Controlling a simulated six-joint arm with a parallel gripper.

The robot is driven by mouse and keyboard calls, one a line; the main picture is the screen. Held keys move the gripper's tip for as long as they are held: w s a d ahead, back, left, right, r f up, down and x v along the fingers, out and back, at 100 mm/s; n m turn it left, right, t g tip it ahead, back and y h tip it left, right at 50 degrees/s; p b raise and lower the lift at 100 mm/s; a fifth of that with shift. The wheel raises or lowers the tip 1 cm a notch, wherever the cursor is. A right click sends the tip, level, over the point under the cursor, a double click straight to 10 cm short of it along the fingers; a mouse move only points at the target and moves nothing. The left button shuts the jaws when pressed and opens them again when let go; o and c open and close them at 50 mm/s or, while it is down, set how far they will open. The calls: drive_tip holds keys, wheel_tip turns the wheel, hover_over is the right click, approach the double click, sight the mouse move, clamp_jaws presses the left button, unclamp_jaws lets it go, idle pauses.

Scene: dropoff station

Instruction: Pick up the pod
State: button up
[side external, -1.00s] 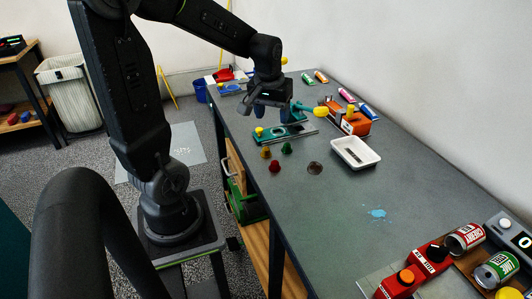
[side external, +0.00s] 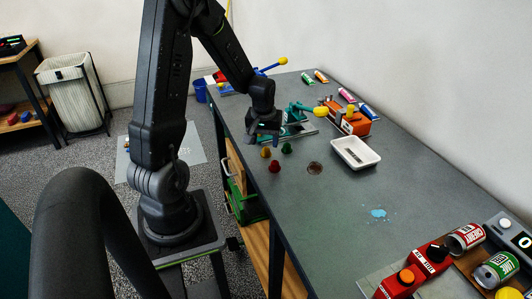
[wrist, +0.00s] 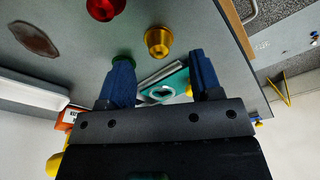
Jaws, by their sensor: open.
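Three small pods stand on the grey table: a gold pod (side external: 265,153), a green pod (side external: 287,148) and a red pod (side external: 274,167). My gripper (side external: 263,139) is open and empty, above and just behind the gold and green pods. In the wrist view, the gold pod (wrist: 158,40) shows beyond the gap between the two blue fingers of my gripper (wrist: 160,66). The green pod (wrist: 123,61) is partly hidden by the left finger. The red pod (wrist: 104,8) is at the top edge, partly cut off.
A teal device (side external: 300,128) stands close behind my gripper. An orange machine (side external: 350,120) and a white tray (side external: 356,151) are to the right. A brown stain (side external: 315,168) and a blue splash (side external: 378,213) mark the table. The table's left edge is close to the pods.

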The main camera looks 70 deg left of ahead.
sight(266, 151)
drive_tip(key=f, duration=0.4)
drive_tip(key=shift+w+a+f, duration=0.2)
drive_tip(key=shift+w+a, duration=0.15)
drive_tip(key=c, duration=0.8)
